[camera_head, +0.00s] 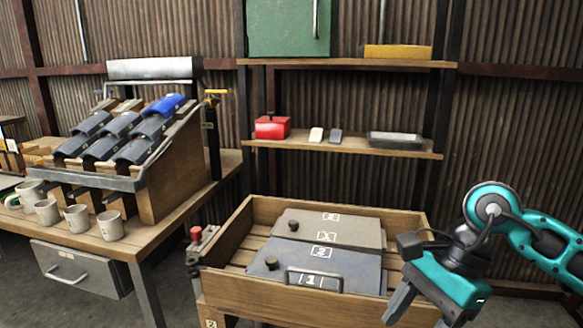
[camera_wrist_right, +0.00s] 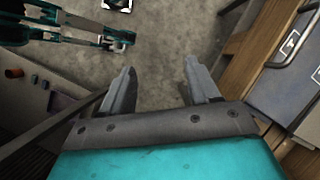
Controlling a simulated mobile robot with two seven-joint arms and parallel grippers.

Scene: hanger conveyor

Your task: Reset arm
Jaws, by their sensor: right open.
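My right gripper (camera_head: 418,306) is at the lower right of the head view, on the teal arm that comes in from the right. It points down beside the right front of the wooden crate. In the right wrist view its two grey fingers (camera_wrist_right: 160,88) are spread apart with bare floor between them. It is open and empty. My left gripper does not show in the head view.
The wooden crate (camera_head: 252,287) holds grey lidded boxes (camera_head: 315,262) marked with numbers. A workbench (camera_head: 165,222) at the left carries mugs (camera_head: 77,219) and a rack of dark and blue pieces (camera_head: 115,130). Shelves (camera_head: 340,147) with a red box (camera_head: 272,127) stand behind.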

